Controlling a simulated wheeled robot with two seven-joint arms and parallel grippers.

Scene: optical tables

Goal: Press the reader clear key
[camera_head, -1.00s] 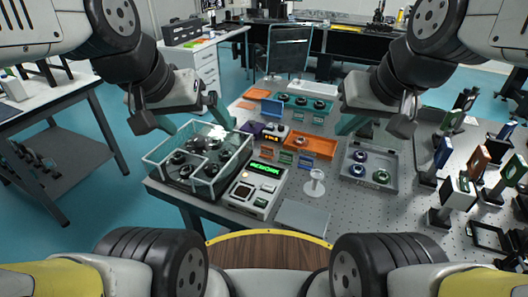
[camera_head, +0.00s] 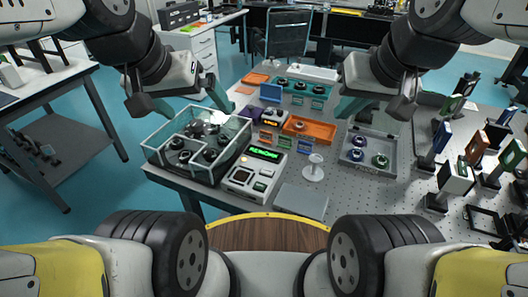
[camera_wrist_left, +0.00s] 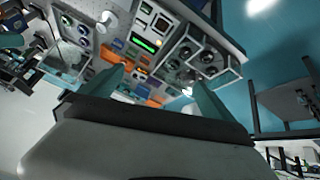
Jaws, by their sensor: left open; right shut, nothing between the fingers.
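The reader (camera_head: 236,190) is a pale box with a lit green display (camera_head: 265,154) on the near left part of the optical table. Several small keys and a square pad sit below the display; their labels are too small to read, so I cannot tell which is clear. The display also shows in the left wrist view (camera_wrist_left: 145,43), between and beyond the fingers. My left gripper (camera_head: 198,104) is open and empty, above and behind the glass-walled case, apart from the reader. My right gripper (camera_head: 345,108) is shut and empty above the table, right of the orange tray.
The glass-walled case (camera_head: 163,160) with dark round parts stands directly left of the reader. A white stand (camera_head: 314,172) and a flat grey plate (camera_head: 302,201) are to its right. The orange tray (camera_head: 322,131) and grey tray (camera_head: 352,168) lie farther back and right.

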